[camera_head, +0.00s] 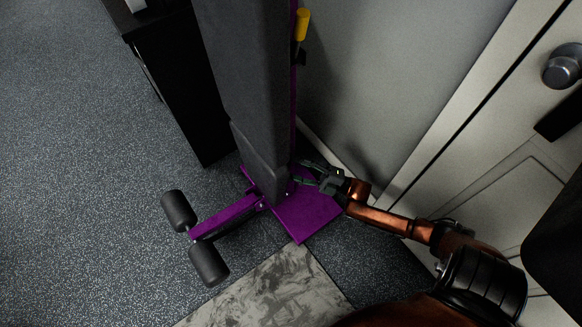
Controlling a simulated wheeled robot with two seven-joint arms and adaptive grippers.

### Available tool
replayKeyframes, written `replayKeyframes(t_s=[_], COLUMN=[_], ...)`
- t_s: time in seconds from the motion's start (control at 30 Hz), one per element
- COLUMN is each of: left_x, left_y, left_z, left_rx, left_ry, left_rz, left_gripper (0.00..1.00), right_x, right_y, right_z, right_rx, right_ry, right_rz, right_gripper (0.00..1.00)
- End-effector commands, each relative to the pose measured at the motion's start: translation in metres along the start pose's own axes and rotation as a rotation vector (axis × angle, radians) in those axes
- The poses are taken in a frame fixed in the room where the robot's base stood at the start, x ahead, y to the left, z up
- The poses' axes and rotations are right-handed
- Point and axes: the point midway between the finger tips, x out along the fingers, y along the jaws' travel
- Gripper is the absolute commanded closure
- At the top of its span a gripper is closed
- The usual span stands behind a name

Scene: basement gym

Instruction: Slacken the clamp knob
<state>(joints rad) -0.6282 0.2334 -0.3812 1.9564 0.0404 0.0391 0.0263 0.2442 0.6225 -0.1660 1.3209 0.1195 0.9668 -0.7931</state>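A purple-framed weight bench with a dark grey pad (247,80) stands by the wall. My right gripper (297,172) is beside the lower end of the pad, above the purple base plate (306,212). Its two dark fingers look spread apart and point left toward the bench's side. I cannot make out a clamp knob between or near them; the pad and fingers hide that part of the frame. A yellow knob or grip (302,24) sits higher on the bench's right side, away from the gripper. My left gripper is not in view.
Two black foam rollers (179,210) stick out at the bench's foot. A black cabinet (178,80) stands close on the left. The grey wall and a pale door (470,140) with a round handle (563,66) bound the right. Speckled floor at left is clear.

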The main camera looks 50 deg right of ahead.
Motion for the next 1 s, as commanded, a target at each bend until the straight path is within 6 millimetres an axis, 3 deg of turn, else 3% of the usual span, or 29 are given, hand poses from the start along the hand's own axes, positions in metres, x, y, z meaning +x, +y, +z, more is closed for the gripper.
replayKeyframes(t_s=[0.27,0.87,1.0], left_x=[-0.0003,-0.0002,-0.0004], left_y=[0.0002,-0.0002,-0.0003], left_z=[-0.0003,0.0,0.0], left_rx=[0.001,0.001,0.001], left_ry=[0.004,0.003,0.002], left_rz=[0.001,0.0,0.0], left_gripper=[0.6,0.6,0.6], right_x=[0.002,0.0017,0.0023], right_y=[0.0007,0.0002,-0.0006], right_z=[-0.0003,-0.0004,-0.0005], right_rx=[0.0,0.001,0.019], right_ry=[0.0,0.0,-0.001], right_rz=[0.001,0.0,0.018], right_gripper=[0.49,0.9,0.91])
